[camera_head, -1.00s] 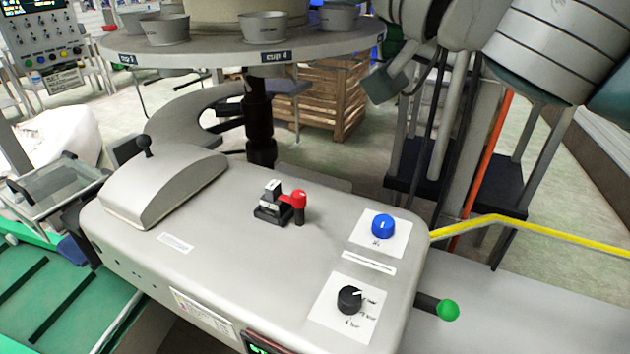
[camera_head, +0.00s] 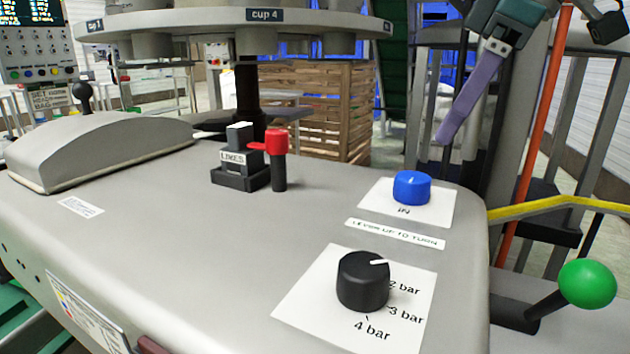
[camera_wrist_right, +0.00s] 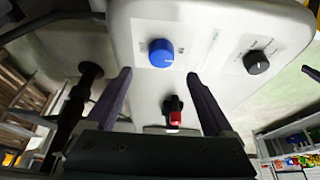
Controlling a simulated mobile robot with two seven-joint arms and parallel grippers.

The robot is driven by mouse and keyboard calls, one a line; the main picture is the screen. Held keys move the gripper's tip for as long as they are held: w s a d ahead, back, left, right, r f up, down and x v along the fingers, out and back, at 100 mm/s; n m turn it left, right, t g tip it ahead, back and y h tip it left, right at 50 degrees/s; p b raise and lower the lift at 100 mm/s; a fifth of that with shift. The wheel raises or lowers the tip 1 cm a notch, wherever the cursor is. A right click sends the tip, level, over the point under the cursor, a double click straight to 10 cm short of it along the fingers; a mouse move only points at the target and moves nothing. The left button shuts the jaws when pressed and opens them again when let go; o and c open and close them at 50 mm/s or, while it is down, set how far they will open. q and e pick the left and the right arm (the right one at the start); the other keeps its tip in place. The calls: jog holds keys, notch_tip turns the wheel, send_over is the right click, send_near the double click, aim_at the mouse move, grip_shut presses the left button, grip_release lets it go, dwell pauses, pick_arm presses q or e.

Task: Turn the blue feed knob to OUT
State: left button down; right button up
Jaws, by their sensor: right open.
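The blue feed knob (camera_head: 411,187) sits on a white label plate on the grey machine top, with "IN" printed in front of it. A small white mark shows on its top; I cannot tell exactly where it points. My right gripper (camera_head: 470,95) is open and empty, above and behind the knob in the head view, with one purple finger clearly seen. It also shows in the right wrist view (camera_wrist_right: 158,73). My left gripper is out of view.
A red-handled lever (camera_head: 275,145) stands by a small labelled block (camera_head: 240,160). A strip (camera_head: 395,233) reads "LEVER UP TO TURN". A black pressure knob (camera_head: 363,281) sits in front, and a green ball handle (camera_head: 587,284) sticks out right. The round cup table (camera_head: 210,18) overhangs behind.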

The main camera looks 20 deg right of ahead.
aim_at(416, 177)
jog(key=b+x, duration=0.1)
jog(key=x, duration=0.7)
jog(key=shift+a+f, duration=0.25)
jog(key=shift+f, duration=0.05)
jog(key=shift+r, duration=0.1)
jog(key=c, duration=1.4)
